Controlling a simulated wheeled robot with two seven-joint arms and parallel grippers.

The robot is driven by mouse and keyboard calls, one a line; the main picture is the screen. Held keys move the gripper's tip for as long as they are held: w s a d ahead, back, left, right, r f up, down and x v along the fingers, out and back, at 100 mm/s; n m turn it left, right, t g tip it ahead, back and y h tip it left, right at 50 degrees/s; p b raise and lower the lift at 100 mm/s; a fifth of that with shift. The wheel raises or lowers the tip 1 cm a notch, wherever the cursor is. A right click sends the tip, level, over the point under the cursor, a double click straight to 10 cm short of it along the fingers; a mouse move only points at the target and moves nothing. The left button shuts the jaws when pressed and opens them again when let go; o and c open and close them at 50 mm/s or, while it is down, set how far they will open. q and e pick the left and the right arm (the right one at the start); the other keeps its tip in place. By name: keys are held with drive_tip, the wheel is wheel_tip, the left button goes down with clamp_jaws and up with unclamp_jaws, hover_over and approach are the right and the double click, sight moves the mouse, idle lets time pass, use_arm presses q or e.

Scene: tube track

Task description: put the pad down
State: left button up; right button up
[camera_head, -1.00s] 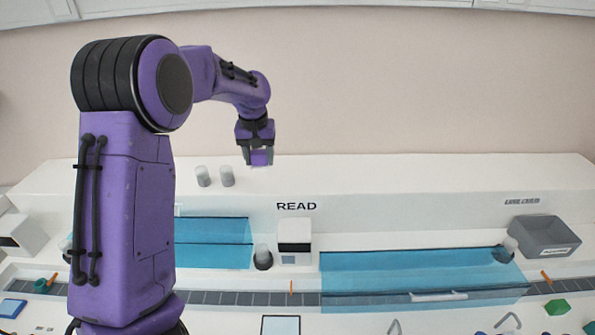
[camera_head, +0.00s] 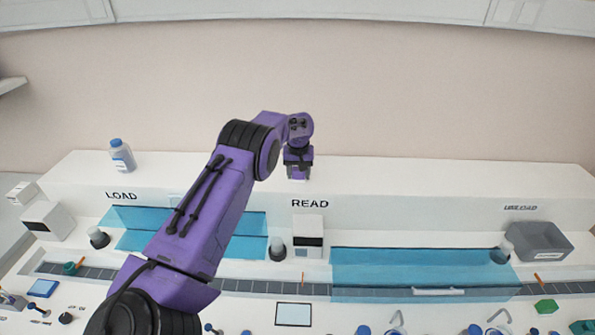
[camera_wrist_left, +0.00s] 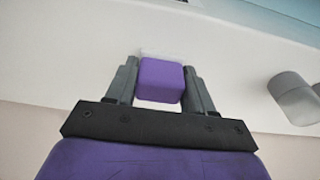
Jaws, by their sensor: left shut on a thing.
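My left gripper (camera_head: 298,172) is above the top of the white back ledge, near the READ label. In the left wrist view, my left gripper (camera_wrist_left: 160,85) is shut on a small purple block (camera_wrist_left: 160,80), which looks like the pad. I cannot tell whether the block touches the ledge. In the head view the block is too small to make out clearly. My right gripper is not in view.
A grey cylinder (camera_wrist_left: 292,97) stands right of the gripper in the wrist view. A bottle (camera_head: 121,156) stands at the ledge's left end. A white reader box (camera_head: 308,235) and blue clear covers (camera_head: 420,268) are below. The ledge right of the gripper is clear.

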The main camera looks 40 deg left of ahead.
use_arm(q)
drive_tip(key=shift+w+f, duration=0.15)
drive_tip(key=o, duration=1)
drive_tip(key=shift+w, duration=0.1)
drive_tip(key=shift+s, duration=0.25)
drive_tip(key=shift+r, duration=0.55)
wheel_tip(320, 180, up, 11)
drive_tip(key=s+d+b, duration=0.1)
drive_tip(key=b, duration=0.1)
drive_tip(key=shift+b, duration=0.3)
drive_tip(key=shift+s, duration=0.1)
